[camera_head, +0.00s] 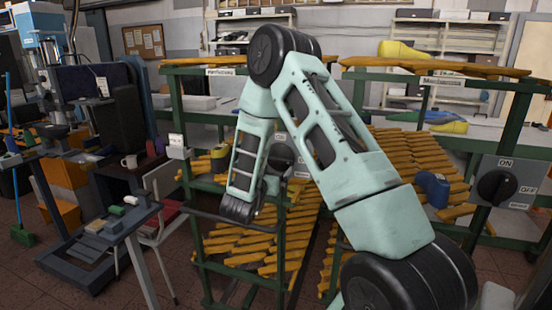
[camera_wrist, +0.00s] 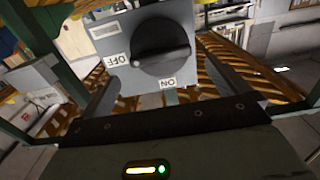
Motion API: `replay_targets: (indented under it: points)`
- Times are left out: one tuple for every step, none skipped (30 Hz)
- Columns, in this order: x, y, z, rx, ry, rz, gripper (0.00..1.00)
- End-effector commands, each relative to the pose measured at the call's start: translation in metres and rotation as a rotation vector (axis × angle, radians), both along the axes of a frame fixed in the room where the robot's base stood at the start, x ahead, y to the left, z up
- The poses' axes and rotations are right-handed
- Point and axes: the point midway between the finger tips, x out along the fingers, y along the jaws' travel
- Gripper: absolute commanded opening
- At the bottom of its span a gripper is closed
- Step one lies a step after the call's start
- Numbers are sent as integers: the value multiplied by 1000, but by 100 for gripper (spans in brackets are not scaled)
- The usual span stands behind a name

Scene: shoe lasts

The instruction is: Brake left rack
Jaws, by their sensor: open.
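The left rack (camera_head: 200,268) is a green frame with orange slats, left of centre in the head view. Its grey switch panel (camera_head: 284,150) is partly hidden behind my arm. In the wrist view, the panel carries a round black knob (camera_wrist: 160,45), with an OFF label (camera_wrist: 117,60) to its left and an ON label (camera_wrist: 167,83) below it. I see no contact.
A right rack has its own ON/OFF knob (camera_head: 497,187) at the far right. A small table (camera_head: 110,232) with small blocks stands at the left, beside a chair (camera_head: 165,235). A blue drill press (camera_head: 42,50) stands behind it. Tiled floor shows at lower left.

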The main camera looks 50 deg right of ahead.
Motion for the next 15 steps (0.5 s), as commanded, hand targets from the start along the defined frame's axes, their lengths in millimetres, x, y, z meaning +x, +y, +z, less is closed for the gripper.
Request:
replay_targets:
  points:
    - [3, -11, 3, 1, 0, -4, 100]
    - [6, -16, 3, 1, 0, -4, 100]
    - [8, -23, 3, 1, 1, -4, 100]
    - [10, -27, 2, 1, 1, -4, 100]
    - [12, -32, 2, 0, 1, -4, 100]
    - [14, -37, 2, 1, 0, -3, 100]
    - [16, -40, 2, 1, 0, -3, 100]
    - [17, -43, 2, 2, 1, -3, 100]
    - [19, -46, 1, 2, 1, -2, 100]
    - [20, -48, 1, 1, 0, -1, 100]
    - [20, -50, 1, 1, 0, -1, 100]
    - [21, -52, 1, 0, 0, -1, 100]
    - [22, -53, 1, 0, 0, -1, 100]
    - [22, -54, 1, 0, 1, -1, 100]
    - [22, -55, 0, 0, 1, -1, 100]
